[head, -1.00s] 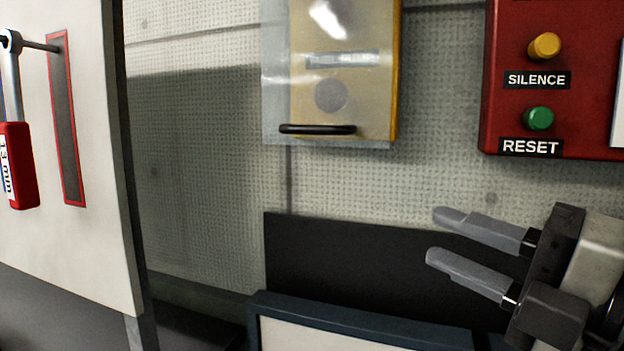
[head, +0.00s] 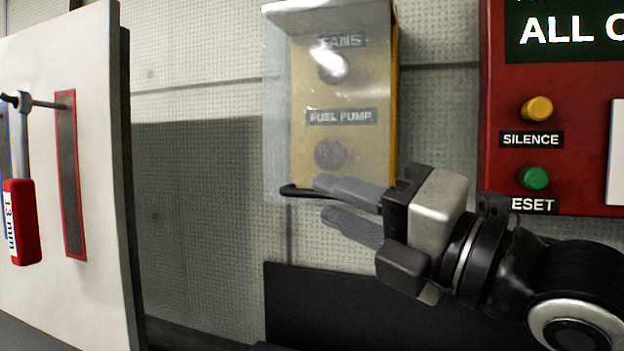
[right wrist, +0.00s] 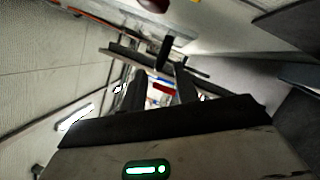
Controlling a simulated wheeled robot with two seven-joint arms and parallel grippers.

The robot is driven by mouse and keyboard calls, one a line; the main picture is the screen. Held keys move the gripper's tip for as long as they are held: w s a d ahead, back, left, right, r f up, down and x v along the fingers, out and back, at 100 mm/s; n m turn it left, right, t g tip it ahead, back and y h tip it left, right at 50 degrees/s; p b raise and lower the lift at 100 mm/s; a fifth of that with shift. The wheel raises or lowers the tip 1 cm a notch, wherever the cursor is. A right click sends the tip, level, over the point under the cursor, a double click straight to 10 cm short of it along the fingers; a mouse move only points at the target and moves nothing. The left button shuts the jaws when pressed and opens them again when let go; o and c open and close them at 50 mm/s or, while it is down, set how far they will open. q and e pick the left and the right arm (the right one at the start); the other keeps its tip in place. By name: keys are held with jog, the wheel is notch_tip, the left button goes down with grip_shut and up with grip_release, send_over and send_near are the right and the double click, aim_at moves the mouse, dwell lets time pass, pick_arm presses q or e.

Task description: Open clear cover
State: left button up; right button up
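The clear cover (head: 277,110) hangs shut in front of a yellow box (head: 388,110) on the wall. Its black handle (head: 291,190) runs along the lower edge, and its right part is hidden behind my right gripper. My right gripper (head: 324,200) is open, with two grey fingers pointing left. The upper finger overlaps the handle in the head view and the lower one is just below it. I cannot tell whether they touch. In the right wrist view the dark fingers (right wrist: 160,92) stand apart. My left gripper is out of view.
A red panel (head: 585,120) with yellow and green buttons is on the right. A white board (head: 100,150) with a red-handled 13 mm tool (head: 22,222) stands on the left. The wall between board and box is bare.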

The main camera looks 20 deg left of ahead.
aim_at(317, 196)
jog(key=shift+p+x, duration=0.35)
jog(key=shift+x, duration=1.7)
grip_shut()
jog(key=shift+s, duration=0.1)
